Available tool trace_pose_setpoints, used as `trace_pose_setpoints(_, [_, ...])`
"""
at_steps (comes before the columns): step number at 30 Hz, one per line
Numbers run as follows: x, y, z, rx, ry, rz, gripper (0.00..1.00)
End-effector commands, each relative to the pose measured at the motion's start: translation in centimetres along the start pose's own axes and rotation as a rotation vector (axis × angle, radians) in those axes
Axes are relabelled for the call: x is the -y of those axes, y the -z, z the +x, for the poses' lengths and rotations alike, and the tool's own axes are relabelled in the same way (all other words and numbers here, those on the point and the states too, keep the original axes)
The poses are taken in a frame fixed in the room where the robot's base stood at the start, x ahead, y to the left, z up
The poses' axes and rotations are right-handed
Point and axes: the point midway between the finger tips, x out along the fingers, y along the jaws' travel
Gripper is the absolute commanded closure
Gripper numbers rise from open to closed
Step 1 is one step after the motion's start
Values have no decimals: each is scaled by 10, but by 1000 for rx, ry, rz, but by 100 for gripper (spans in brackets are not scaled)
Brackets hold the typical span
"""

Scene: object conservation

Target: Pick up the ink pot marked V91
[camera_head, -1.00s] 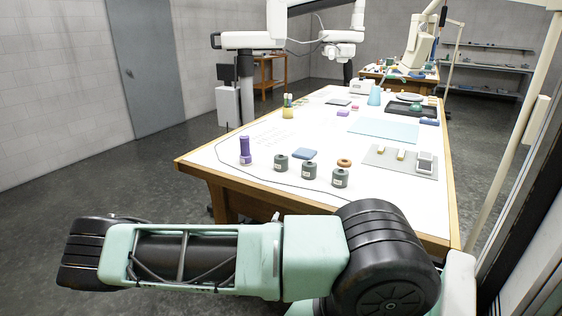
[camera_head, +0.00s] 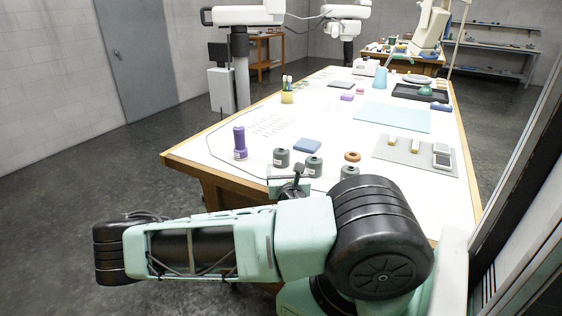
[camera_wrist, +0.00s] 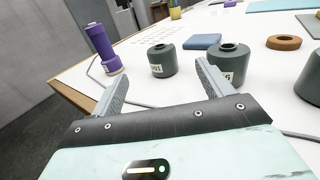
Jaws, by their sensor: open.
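Three dark grey-green ink pots stand in a row near the front of the white table. The left pot (camera_head: 282,158) has a small label that seems to read V91 in the wrist view (camera_wrist: 162,59). The middle pot (camera_head: 313,168) also shows in the wrist view (camera_wrist: 229,64); its label is partly legible, ending in 6. The right pot (camera_head: 348,172) is cut off at the wrist view's right edge (camera_wrist: 311,82). My gripper (camera_wrist: 161,69) is open and empty. In the wrist view, the left pot appears between the fingertips, beyond them; the right finger overlaps the middle pot's near side.
A grey mat (camera_head: 405,163) with small blocks is at right. The table's left edge is close to the bottle.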

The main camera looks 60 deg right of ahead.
Motion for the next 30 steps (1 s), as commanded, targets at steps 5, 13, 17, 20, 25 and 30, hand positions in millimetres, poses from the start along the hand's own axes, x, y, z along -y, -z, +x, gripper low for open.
trace_pose_setpoints(5, [0, 8, 17, 2, 2, 4, 21])
trace_pose_setpoints(13, [1, -2, 57, 1, 1, 4, 21])
trace_pose_setpoints(17, [1, -2, 80, 0, 1, 3, 21])
trace_pose_setpoints(20, [1, -1, 93, -1, 2, 1, 21])
trace_pose_setpoints(25, [1, 0, 102, -1, 2, 2, 21])
trace_pose_setpoints(30, [0, 2, 124, -1, 2, 3, 21])
